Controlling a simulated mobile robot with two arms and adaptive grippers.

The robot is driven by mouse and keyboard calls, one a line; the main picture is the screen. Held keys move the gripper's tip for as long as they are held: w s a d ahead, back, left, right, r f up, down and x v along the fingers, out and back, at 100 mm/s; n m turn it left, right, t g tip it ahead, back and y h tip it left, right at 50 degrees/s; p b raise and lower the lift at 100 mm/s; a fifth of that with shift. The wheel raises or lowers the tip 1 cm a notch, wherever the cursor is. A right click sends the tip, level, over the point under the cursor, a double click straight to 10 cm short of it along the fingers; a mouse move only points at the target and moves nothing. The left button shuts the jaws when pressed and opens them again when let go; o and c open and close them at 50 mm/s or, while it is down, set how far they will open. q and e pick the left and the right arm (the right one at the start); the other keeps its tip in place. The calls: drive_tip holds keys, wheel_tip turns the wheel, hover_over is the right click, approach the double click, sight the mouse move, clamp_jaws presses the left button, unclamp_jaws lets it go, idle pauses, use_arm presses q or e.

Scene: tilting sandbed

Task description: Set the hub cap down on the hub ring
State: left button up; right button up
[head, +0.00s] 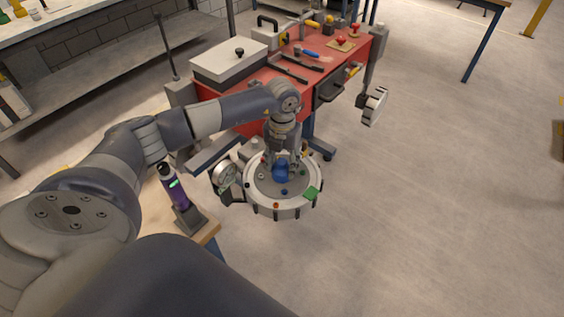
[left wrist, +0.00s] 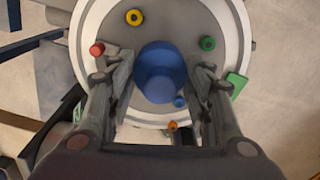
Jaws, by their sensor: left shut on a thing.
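The blue hub cap (head: 281,175) is a round knob-like piece over the middle of the round sandbed. My left gripper (head: 282,164) points down over it and is shut on it. In the left wrist view the hub cap (left wrist: 160,72) sits between the two fingers, with the grey bed floor around it. The hub ring cannot be made out; the cap and fingers cover the centre of the bed. I cannot tell whether the cap touches anything below. My right gripper is not in view.
A red tool bench (head: 345,60) stands behind. A purple device (head: 176,187) stands at the front left.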

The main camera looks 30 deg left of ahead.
use_arm(q)
drive_tip(key=shift+f, duration=0.1)
drive_tip(key=o, duration=1.1)
drive_tip(key=shift+c, duration=0.2)
drive_tip(key=o, duration=0.5)
drive_tip(key=shift+r+p, duration=2.75)
drive_tip(key=shift+r, duration=1.35)
drive_tip(key=shift+f, duration=0.1)
